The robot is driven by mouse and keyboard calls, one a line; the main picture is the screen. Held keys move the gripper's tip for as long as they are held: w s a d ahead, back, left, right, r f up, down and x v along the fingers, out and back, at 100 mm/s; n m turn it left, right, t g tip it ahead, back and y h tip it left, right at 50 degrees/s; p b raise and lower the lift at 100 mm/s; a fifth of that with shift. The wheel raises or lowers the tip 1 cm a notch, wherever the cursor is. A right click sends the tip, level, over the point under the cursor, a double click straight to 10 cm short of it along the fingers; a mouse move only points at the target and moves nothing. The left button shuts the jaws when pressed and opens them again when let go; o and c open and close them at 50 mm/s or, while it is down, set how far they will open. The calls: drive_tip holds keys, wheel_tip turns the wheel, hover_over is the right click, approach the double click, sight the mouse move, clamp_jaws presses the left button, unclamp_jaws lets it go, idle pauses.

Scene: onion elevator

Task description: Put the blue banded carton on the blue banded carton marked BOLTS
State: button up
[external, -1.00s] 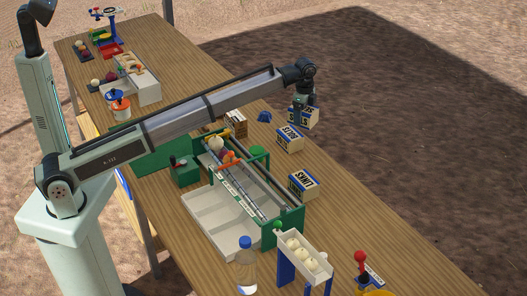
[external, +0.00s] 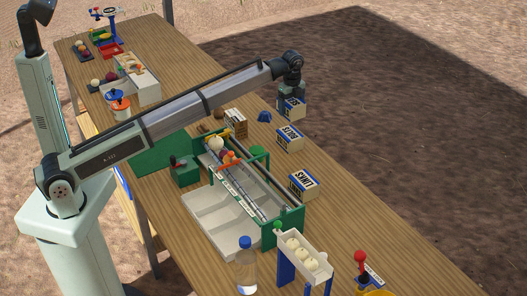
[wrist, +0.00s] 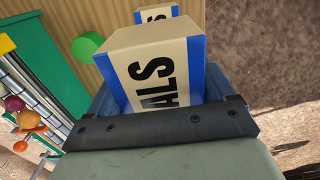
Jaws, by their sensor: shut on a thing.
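My gripper (external: 290,96) is shut on a cream carton with blue bands (external: 292,109) at the far right edge of the table. In the wrist view the held carton (wrist: 160,70) fills the middle, with the letters "ALS" readable and the rest hidden by my gripper (wrist: 160,125). The blue banded carton marked BOLTS (external: 290,138) stands on the table, nearer the external camera than the held one, with nothing on it. Whether the held carton touches the table is hard to tell. Another blue banded carton (wrist: 157,13) shows beyond it in the wrist view, its marking hidden.
A carton marked LINKS (external: 303,185) stands nearer the camera. A small blue object (external: 264,117) and a brown-and-white box (external: 235,123) lie left of the cartons. The green-framed conveyor (external: 250,190) fills the table's middle. The table's right edge is close.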

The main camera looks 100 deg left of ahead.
sight(290, 133)
wheel_tip(290, 133, down, 9)
drive_tip(key=shift+f, duration=0.1)
idle(0.4)
drive_tip(key=shift+f, duration=0.1)
drive_tip(key=o, duration=1.1)
wheel_tip(290, 133, up, 12)
drive_tip(key=shift+r, duration=0.15)
